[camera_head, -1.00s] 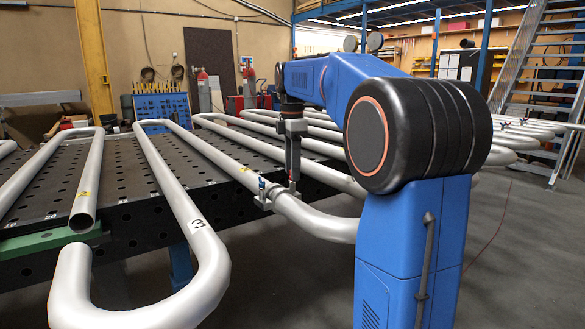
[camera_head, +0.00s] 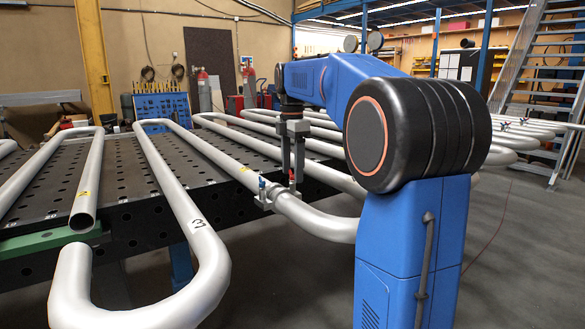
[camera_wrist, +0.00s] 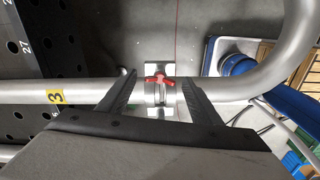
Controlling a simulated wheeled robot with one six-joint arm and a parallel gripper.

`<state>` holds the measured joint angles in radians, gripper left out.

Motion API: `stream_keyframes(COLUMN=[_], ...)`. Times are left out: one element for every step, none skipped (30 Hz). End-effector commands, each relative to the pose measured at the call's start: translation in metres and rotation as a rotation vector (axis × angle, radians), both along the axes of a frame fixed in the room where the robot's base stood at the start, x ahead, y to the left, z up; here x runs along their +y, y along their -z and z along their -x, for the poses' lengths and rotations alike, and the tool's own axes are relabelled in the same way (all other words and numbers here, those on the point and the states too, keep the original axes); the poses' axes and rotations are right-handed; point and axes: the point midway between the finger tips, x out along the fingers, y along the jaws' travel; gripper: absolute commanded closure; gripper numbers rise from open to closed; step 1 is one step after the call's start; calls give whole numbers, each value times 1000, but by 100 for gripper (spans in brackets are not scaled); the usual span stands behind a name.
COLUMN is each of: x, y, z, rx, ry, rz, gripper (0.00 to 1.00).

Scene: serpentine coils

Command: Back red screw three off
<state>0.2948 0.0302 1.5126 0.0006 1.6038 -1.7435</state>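The red screw (camera_wrist: 160,80) is a small red winged handle on a metal clamp (camera_wrist: 160,105) around a grey pipe. A yellow tag marked 3 (camera_wrist: 56,96) is on the same pipe to the left. In the head view the clamp (camera_head: 267,197) sits on the pipe at the table's front edge. My gripper (camera_wrist: 158,77) is open in the wrist view, one dark finger on each side of the red screw, with gaps on both sides. In the head view my gripper (camera_head: 294,184) points down beside the clamp. Whether the fingertips reach the screw's height is unclear.
Grey serpentine pipes (camera_head: 160,180) lie across the black perforated table (camera_head: 130,210) and overhang its front edge. A pipe bend (camera_wrist: 295,50) curves up right of my gripper in the wrist view. Bare floor (camera_head: 520,240) lies to the right.

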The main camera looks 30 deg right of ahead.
Motion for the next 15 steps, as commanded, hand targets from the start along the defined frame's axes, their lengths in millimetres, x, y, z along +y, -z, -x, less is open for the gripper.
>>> stream_keyframes(x=[0, 0, 0, 0, 0, 0, 0, 0, 0, 0, 0, 0, -1, -1, -1], y=[-1, -1, -1, -1, -1, -1, -2, -2, -4, -5, -7, -11, -15, -19, -25], z=[0, 0, 0, 0, 0, 0, 0, 0, 0, 0, 0, -1, -1, -1, -1], rx=[-2, -2, -2, -3, -3, -3, -3, -4, -4, -4, -4, -5, -6, -7, -6], ry=[0, 0, 0, 0, 0, 1, 1, 1, 1, 1, 1, 1, 1, 1, 1], rz=[0, 1, 1, 1, 1, 1, 1, 1, 1, 1, 1, 2, 3, 3, 3], gripper=[42, 42, 42, 42, 42, 42, 42, 42, 42, 42, 42, 42, 42, 42, 42])
